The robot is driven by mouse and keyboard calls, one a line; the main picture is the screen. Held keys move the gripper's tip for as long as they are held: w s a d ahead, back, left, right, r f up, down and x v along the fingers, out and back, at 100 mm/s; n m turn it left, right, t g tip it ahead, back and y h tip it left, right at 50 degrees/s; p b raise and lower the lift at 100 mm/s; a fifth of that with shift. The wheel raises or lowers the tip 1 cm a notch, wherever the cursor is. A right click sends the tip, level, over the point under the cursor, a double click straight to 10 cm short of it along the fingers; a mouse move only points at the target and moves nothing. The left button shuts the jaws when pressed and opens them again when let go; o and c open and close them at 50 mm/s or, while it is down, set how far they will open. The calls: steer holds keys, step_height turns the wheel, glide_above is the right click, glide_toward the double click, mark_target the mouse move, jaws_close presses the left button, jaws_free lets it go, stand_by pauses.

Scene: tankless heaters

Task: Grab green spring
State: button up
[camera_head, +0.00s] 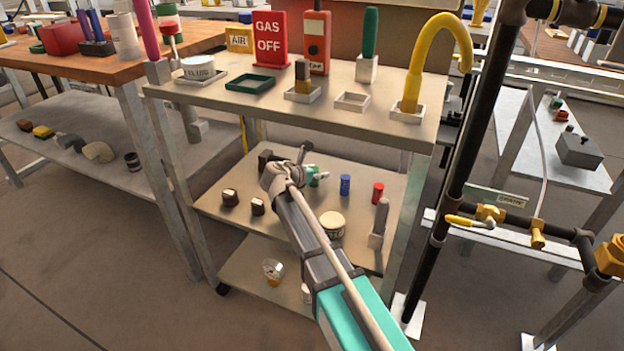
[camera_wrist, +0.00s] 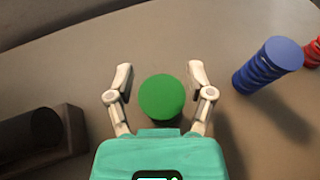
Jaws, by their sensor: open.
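The green spring (camera_wrist: 162,97) stands on the shelf in the wrist view, seen from above as a round green top. My gripper (camera_wrist: 158,75) is open, with one finger on each side of the green spring and a gap on both sides. In the head view a small part of the green spring (camera_head: 315,174) shows on the middle shelf of the cart beside my gripper (camera_head: 303,172). The rest of it is hidden by my gripper.
A blue spring (camera_wrist: 268,64) stands to the right, with a red spring (camera_wrist: 313,52) beyond it. A dark open box or block (camera_wrist: 45,138) lies at the left. The cart's middle shelf (camera_head: 245,218) also holds a round tin (camera_head: 332,224). The upper shelf (camera_head: 215,98) is overhead.

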stand_by(0.5)
jaws_close()
steer(key=shift+r, duration=0.25)
step_height(320, 180, up, 2)
steer(key=p, duration=0.2)
steer(key=shift+r+p, duration=0.1)
steer(key=shift+p, duration=0.25)
steer(key=s+d+r+p, duration=0.9)
steer(key=s+r+p, duration=0.1)
steer(key=shift+s+r, duration=0.15)
steer(key=shift+s, duration=0.1)
steer(key=shift+d, duration=0.1)
stand_by(0.4)
